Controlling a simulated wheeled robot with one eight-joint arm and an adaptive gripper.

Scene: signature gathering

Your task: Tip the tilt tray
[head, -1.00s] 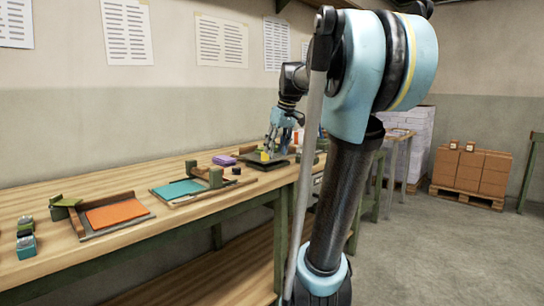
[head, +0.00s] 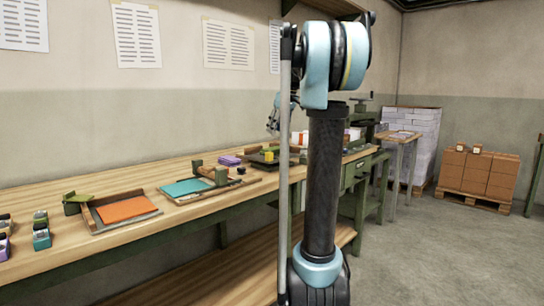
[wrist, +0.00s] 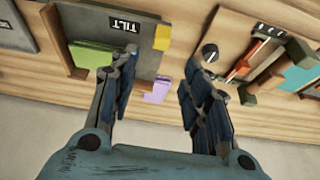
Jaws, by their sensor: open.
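The tilt tray (wrist: 140,62) is a dark grey plate with a white-on-black "TILT" label, at the upper left of the wrist view. A green block (wrist: 90,55) and a purple L-shaped piece (wrist: 157,90) are at its edge. A yellowish block (wrist: 162,37) is at its right side. In the head view a dark tray (head: 257,163) with a yellow block sits on the bench beyond the teal-sheet tray. My gripper (wrist: 158,66) is open and empty, its fingers spread over the tray's right-hand side. In the head view my gripper is partly hidden by my arm.
A wooden tray (wrist: 218,62) with a round knob and red and teal parts lies right of the tilt tray. The bench (head: 75,244) also carries an orange-sheet tray (head: 125,210), a teal-sheet tray (head: 187,187) and small stampers at the left. Brown boxes on a pallet (head: 470,198) stand at right.

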